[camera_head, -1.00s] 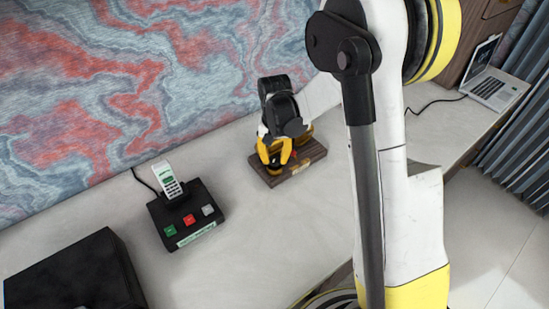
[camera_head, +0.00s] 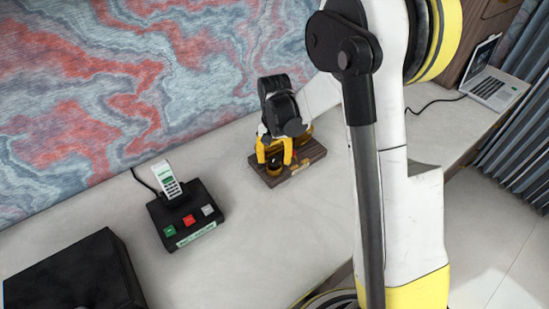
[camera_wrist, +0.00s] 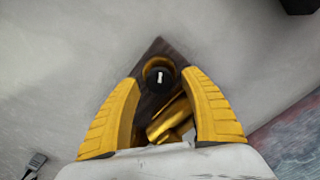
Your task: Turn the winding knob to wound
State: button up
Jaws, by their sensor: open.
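The winding knob (camera_wrist: 159,78) is a round black cap with a white mark, on top of a gold cylinder. The cylinder stands on a dark wooden base (camera_head: 316,153) on the desk. A second gold part (camera_wrist: 168,118) lies on the base between my fingers in the wrist view. My gripper (camera_wrist: 160,76) is open, with one yellow finger on each side of the knob. I cannot tell whether either finger touches it. In the head view my gripper (camera_head: 275,155) points down over the base and hides much of the gold parts.
A large black case (camera_head: 70,275) is at the lower left. A laptop (camera_head: 490,88) is far right. The pale desk (camera_head: 265,230) in front is clear.

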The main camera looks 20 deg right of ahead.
aim_at(275, 157)
notch_tip(275, 157, up, 12)
dwell(0.4)
jog(key=shift+d, duration=0.1)
